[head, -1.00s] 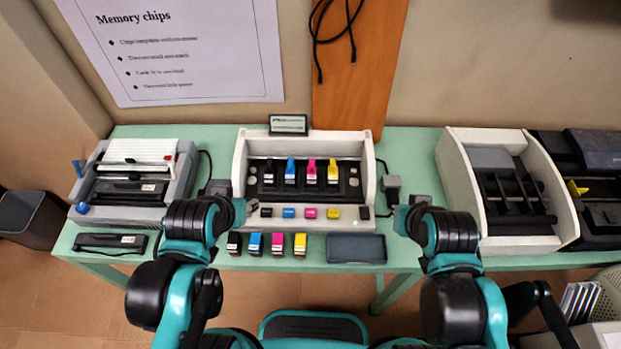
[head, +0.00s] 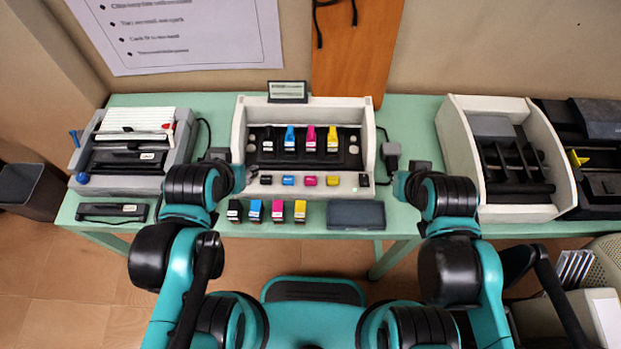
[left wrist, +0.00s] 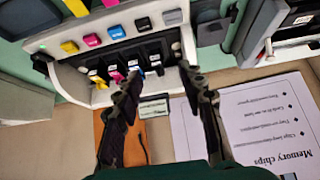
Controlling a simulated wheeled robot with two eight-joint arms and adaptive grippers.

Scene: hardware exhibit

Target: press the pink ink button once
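The pink ink button (head: 310,180) sits in the front row of the cream ink machine (head: 239,140), between the blue button (head: 289,180) and the yellow button (head: 333,180). In the left wrist view, which is upside down, the pink button (left wrist: 92,40) also shows clear of my fingers. My left gripper (left wrist: 160,72) is open and empty, its tips appearing over the machine's cartridge area. The contact distance cannot be judged. In the head view my left arm ends left of the machine. My right arm ends to its right, and its fingers cannot be made out.
Several loose cartridges (head: 256,211) and a dark tray (head: 356,214) lie in front of the machine. A grey device (head: 120,172) stands left, and a cream slotted unit (head: 459,165) stands right. Cables run beside the machine on the green table (head: 290,232).

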